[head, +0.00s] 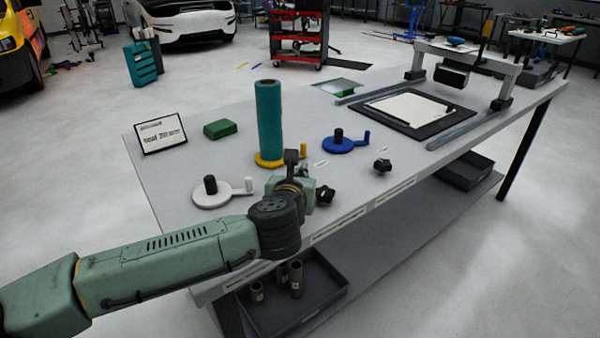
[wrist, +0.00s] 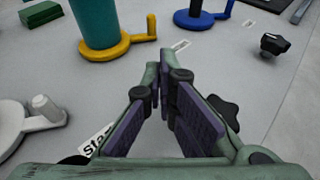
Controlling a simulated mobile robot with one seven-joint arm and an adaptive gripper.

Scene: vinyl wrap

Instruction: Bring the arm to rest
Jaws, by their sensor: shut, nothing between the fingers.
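My gripper (wrist: 160,75) is shut and empty, its fingertips together in the wrist view. In the head view my green arm reaches in from the lower left, and the gripper (head: 292,160) is over the front part of the grey table (head: 180,170). The teal roll (head: 268,120) stands upright on the yellow holder (head: 268,161) just behind it. The yellow holder also shows beyond the fingertips in the wrist view (wrist: 105,48). The gripper appears apart from both. A black knob (wrist: 222,108) is partly hidden by the right finger.
A white holder (head: 212,198) is at left and a blue holder (head: 340,146) at right. Another black knob (head: 382,166), a green block (head: 220,129) and a sign (head: 162,134) are on the table. A black mat (head: 375,112) and a grey gantry (head: 470,58) are farther right.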

